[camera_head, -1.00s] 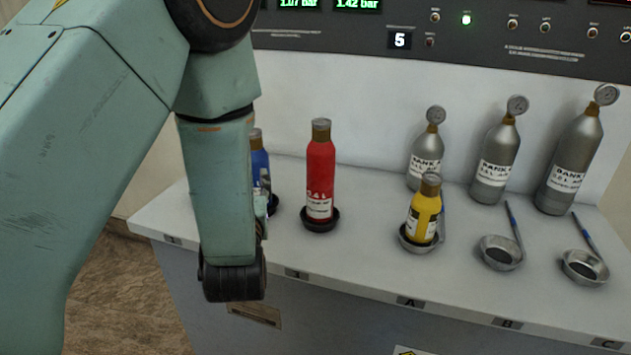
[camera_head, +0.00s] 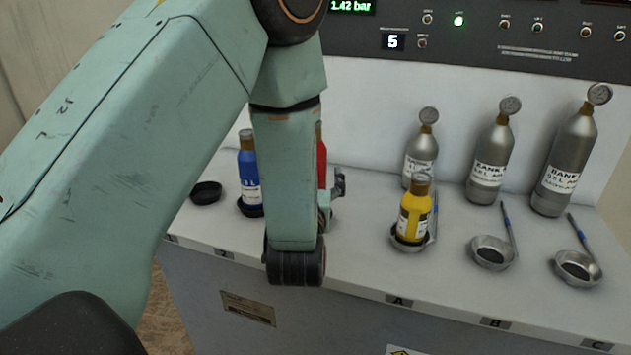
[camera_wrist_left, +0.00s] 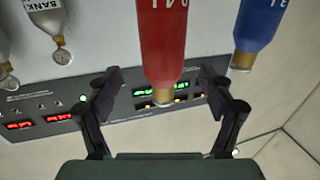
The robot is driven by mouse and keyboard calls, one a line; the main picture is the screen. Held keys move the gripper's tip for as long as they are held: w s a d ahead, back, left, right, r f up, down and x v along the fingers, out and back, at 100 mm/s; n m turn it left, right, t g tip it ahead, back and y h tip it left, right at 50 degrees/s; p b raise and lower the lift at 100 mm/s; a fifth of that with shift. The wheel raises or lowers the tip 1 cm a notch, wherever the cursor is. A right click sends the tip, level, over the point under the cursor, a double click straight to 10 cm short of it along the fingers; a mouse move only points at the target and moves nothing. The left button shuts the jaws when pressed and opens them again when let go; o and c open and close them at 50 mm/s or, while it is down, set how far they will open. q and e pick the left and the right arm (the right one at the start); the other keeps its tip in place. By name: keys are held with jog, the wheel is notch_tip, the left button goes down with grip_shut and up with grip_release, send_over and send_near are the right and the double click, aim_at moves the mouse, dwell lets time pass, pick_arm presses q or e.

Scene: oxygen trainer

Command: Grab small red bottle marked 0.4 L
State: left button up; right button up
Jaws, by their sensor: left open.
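The red bottle (camera_head: 322,165) stands on the white counter, mostly hidden behind my left arm in the head view. In the left wrist view the red bottle (camera_wrist_left: 166,40) hangs upside down in the picture, with its brown cap toward me and white lettering cut off at the top edge. My left gripper (camera_wrist_left: 161,88) is open, its two dark fingers on either side of the bottle's neck and lower picture end, with gaps visible. In the head view only a bit of the left gripper (camera_head: 337,188) shows past the arm. My right gripper is not in view.
A blue bottle (camera_head: 249,175) stands just left of the red one, with an empty black holder (camera_head: 206,192) farther left. A yellow bottle (camera_head: 415,215) sits in a holder to the right. Grey tanks (camera_head: 492,160) with gauges stand behind two empty metal cups (camera_head: 492,252). A control panel (camera_head: 470,35) is behind.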

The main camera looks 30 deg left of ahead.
pick_arm(q)
jog(key=x, duration=0.6)
jog(key=shift+a, duration=0.4)
jog(key=shift+w+d, duration=0.2)
jog(key=shift+w, duration=0.15)
jog(key=c, duration=0.4)
jog(key=shift+s+a+r, duration=0.15)
jog(key=shift+s, duration=0.1)
jog(key=c, duration=0.5)
jog(key=shift+w, duration=0.15)
jog(key=c, duration=0.4)
grip_shut()
